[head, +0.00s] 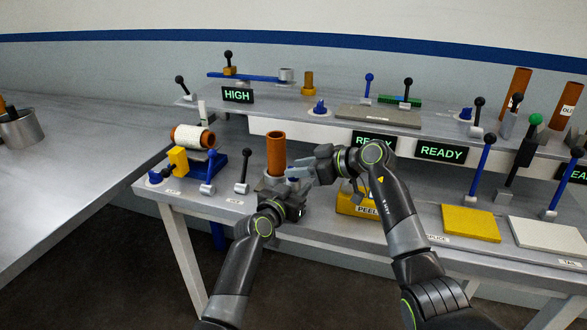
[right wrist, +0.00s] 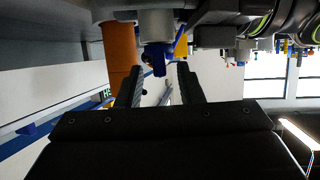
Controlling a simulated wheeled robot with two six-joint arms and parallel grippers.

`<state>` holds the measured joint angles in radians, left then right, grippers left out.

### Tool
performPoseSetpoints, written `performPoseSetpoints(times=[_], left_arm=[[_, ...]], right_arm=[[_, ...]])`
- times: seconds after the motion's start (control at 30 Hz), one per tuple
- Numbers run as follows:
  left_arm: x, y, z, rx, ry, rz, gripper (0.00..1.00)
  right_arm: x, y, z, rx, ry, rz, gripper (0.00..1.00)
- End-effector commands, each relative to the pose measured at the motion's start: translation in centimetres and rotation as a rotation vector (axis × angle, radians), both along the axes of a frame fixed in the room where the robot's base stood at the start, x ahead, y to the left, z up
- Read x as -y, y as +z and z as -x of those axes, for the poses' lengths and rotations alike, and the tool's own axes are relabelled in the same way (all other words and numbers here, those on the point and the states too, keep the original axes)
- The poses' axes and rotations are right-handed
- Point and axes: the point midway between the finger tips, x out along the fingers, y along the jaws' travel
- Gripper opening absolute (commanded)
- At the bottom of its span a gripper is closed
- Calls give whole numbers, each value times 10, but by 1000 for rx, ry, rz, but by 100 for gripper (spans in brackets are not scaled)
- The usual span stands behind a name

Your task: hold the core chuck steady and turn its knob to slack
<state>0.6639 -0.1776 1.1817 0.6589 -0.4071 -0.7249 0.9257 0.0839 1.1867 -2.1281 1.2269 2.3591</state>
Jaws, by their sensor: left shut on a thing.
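The core chuck (head: 268,183) is a grey holder on the front bench, with an upright brown tube (head: 276,150) in it. My left gripper (head: 281,200) is shut on the chuck from the front, and its fingers hide part of it. My right gripper (head: 300,172) comes in from the right, beside the chuck. In the right wrist view the chuck shows as a pale body (right wrist: 155,24) beside the brown tube (right wrist: 119,48). Its blue knob (right wrist: 156,56) reaches toward the gap between my right fingers, which stand apart. I cannot make out the knob in the head view.
A wound spool (head: 193,137) and a black-knobbed lever (head: 243,165) stand left of the chuck. A yellow box (head: 352,205) marked PEEL is behind my right arm. A raised shelf with signs (head: 237,95) runs along the back. Yellow (head: 470,223) and pale pads lie right.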

Motion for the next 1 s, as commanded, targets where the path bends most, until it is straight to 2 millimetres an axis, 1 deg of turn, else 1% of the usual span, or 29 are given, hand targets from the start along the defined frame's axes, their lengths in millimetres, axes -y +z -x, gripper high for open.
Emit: performPoseSetpoints(times=[0.03,0.2,0.53,0.57,0.8,1.0], left_arm=[[0,0,0,0,0,0,2],[0,0,0,0,0,0,2],[0,0,0,0,0,0,2],[0,0,0,0,0,0,2],[0,0,0,0,0,0,2],[0,0,0,0,0,0,2]], right_arm=[[-5,-2,-2,-1,1,-1,34],[-14,-7,-8,0,0,1,34],[-17,-8,-9,1,0,2,34],[-17,-8,-9,1,0,2,32],[-16,-8,-9,1,0,2,1],[-16,-8,-9,1,6,3,0]])
